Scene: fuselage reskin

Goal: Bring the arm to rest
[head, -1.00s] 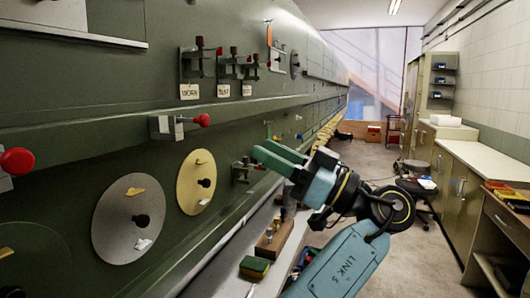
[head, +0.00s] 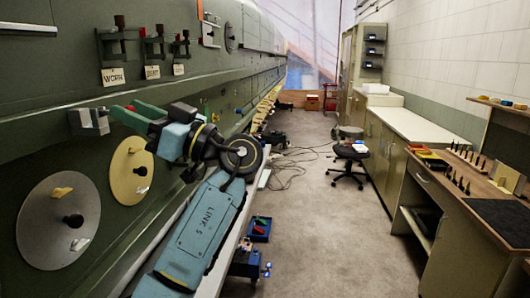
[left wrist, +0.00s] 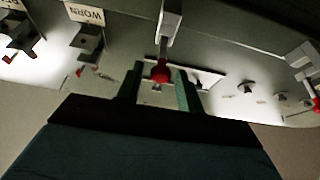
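My left arm comes in from the bottom of the head view, its gripper (head: 122,116) at the green panel beside a grey clamp (head: 88,121). The clamp's red knob (head: 131,107) shows only as a small spot by the green fingers. In the left wrist view the two fingers (left wrist: 160,90) stand apart, with the red knob (left wrist: 160,72) between them in the picture. Gaps show on both sides of the knob, so the gripper looks open; I cannot tell how deep the knob sits. My right gripper is not in view.
A grey disc (head: 58,222) and a yellow disc (head: 131,171) are on the panel, below tagged brackets (head: 113,76). A blue bin (head: 259,229) lies right of my arm. The floor (head: 320,235) is mostly clear, with cables, a stool (head: 350,153) and cabinets (head: 385,140) farther back.

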